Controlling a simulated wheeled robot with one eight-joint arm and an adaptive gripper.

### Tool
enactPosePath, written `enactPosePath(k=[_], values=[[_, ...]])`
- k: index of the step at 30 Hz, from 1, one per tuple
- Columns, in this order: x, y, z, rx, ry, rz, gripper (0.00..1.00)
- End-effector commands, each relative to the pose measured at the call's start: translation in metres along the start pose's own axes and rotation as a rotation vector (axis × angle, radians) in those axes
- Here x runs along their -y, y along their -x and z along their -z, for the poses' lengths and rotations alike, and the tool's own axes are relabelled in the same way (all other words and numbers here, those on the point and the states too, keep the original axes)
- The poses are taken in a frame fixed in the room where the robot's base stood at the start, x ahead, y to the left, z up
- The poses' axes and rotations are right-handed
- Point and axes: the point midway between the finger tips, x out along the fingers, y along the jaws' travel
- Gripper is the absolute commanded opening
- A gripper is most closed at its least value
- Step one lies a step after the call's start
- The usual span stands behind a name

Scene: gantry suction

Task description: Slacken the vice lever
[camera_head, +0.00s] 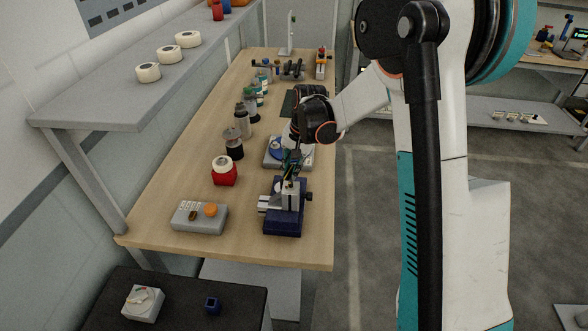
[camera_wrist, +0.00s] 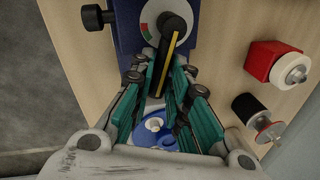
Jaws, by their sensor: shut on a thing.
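The dark blue vice (camera_head: 284,222) stands near the front of the wooden bench, with pale metal parts on top. In the wrist view its blue body (camera_wrist: 125,30) is at the top, with a round dial (camera_wrist: 150,14) marked red and green. The vice lever (camera_wrist: 170,48) is black with a yellow stripe and runs from the dial's hub down between my fingers. My gripper (camera_wrist: 164,68) is shut on the lever, its teal-padded fingers on either side. In the head view my gripper (camera_head: 291,166) is just above and behind the vice; the lever is hard to make out there.
A grey device with a blue disc (camera_head: 276,143) stands just behind the vice. A grey box with an orange button (camera_head: 201,217) and a red holder with a white roll (camera_head: 224,173) stand to the left. Several bottles line the bench's left side. A shelf (camera_head: 120,112) overhangs at left.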

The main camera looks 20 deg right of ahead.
Motion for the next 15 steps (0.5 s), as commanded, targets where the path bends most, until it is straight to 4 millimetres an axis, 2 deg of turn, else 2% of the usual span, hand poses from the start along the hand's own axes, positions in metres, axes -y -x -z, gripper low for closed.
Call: enactPosePath(k=[6,15], values=[[0.0062,-0.0015,0.0003,0.023,0.116,0.001,0.0],[0.0096,-0.0018,-0.0001,0.038,0.19,0.0,0.0]])
